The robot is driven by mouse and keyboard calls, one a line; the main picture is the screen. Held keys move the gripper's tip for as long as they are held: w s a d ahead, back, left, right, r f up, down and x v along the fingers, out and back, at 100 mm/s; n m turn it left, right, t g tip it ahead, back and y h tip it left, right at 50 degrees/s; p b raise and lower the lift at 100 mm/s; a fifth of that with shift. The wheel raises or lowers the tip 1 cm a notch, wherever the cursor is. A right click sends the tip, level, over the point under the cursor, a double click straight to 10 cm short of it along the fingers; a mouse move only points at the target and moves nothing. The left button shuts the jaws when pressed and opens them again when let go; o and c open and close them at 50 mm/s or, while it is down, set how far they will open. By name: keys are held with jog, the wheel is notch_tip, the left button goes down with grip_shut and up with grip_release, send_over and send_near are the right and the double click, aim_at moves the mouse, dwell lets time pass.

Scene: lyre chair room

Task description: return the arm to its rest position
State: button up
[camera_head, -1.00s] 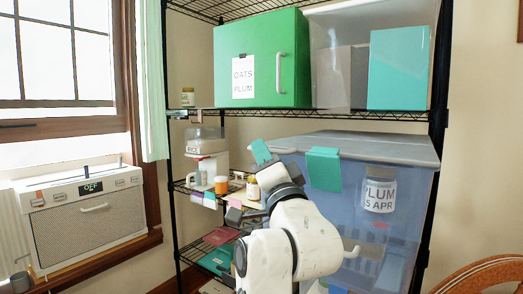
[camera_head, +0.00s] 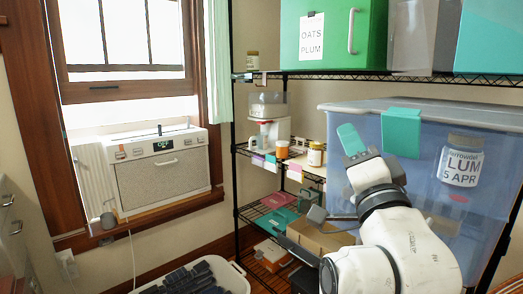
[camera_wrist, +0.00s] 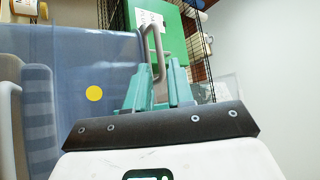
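My arm is raised in front of the wire shelf, at the right of the head view. My gripper (camera_head: 350,140) points up and to the left there, with a teal finger showing beside the large blue bin (camera_head: 350,114). In the wrist view two teal fingers of my gripper (camera_wrist: 159,84) stand apart with a gap between them, and nothing is held. I cannot tell the exact distance from the gripper to the bin.
The green box (camera_head: 335,52) sits above the bin. Small jars (camera_head: 315,154) stand on the middle shelf. A white basket (camera_head: 238,275) is on the floor below the window unit (camera_head: 165,170).

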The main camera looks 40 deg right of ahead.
jog(key=w+a+f+n+g+y, duration=0.1)
jog(key=w+f+n+g+y, duration=0.2)
jog(key=f, duration=0.6)
jog(key=w+a+f+n+g+y, duration=0.1)
jog(key=w+a+f+n+y, duration=0.2)
jog(key=f, duration=0.6)
jog(key=s+a+f+n+g+y, duration=0.1)
jog(key=s+f+n+g+y, duration=0.15)
jog(key=f, duration=0.65)
jog(key=s+a+f+n+g+y, duration=0.1)
jog(key=s+f+n+g, duration=0.2)
jog(key=f, duration=0.5)
jog(key=s+a+f+n+g+y, duration=0.1)
jog(key=s+a+f+n+g, duration=0.3)
jog(key=s+f, duration=0.6)
jog(key=s+a+f+n+g+y, duration=0.25)
jog(key=s+f+g, duration=0.35)
jog(key=s+f, duration=0.5)
notch_tip(320, 180, up, 14)
jog(key=p, duration=1.3)
jog(key=shift+w+a+h, duration=0.3)
jog(key=shift+w+a, duration=0.05)
jog(key=shift+w, duration=0.05)
jog(key=shift+t, duration=0.25)
